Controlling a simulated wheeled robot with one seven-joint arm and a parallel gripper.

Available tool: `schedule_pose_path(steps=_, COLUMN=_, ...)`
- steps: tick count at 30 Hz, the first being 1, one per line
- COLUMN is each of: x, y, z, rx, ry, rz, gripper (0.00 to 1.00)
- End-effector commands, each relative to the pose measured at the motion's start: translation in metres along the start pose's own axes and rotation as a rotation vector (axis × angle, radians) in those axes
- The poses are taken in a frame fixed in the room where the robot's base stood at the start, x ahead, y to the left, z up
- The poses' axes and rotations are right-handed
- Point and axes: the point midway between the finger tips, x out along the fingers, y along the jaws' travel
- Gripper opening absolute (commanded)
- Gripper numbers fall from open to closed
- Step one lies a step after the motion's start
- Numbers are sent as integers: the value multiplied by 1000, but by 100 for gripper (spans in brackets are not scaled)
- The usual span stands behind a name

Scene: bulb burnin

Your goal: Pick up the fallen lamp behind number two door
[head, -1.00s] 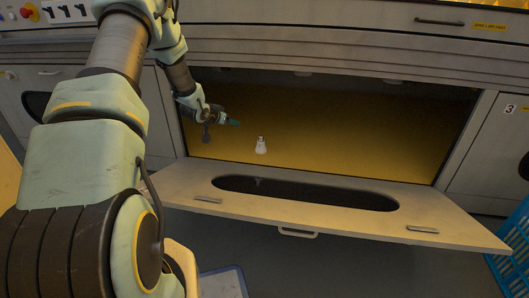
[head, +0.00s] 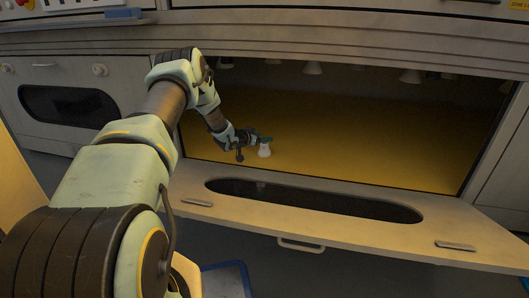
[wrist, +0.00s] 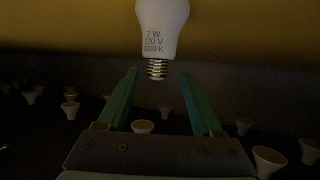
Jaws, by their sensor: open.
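The fallen lamp is a white bulb (head: 264,151) on the yellow-brown floor inside the open compartment, near its left side. It appears to stand wide end down, with its screw cap up. In the wrist view the bulb (wrist: 162,28) shows its printed rating and its metal cap towards my fingers. My gripper (head: 262,140) is inside the compartment at the top of the bulb. In the wrist view my gripper (wrist: 160,76) is open, its green fingertips to either side of the cap's end, with gaps on both sides. The number two door (head: 330,238) is folded down and open.
Several lamps (head: 312,68) hang from the compartment's ceiling; several lamps also show in the wrist view (wrist: 270,160). The compartment floor right of the bulb is clear. A shut door with a dark window (head: 68,105) is at the left.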

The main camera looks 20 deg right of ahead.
Motion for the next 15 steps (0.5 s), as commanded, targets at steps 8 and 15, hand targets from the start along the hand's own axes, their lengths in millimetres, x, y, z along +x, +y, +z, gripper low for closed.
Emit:
schedule_pose_path(steps=8, x=38, y=5, z=8, rx=1, ry=0, rz=1, gripper=67)
schedule_pose_path(steps=15, x=43, y=4, z=4, rx=-1, ry=-1, rz=-1, gripper=67)
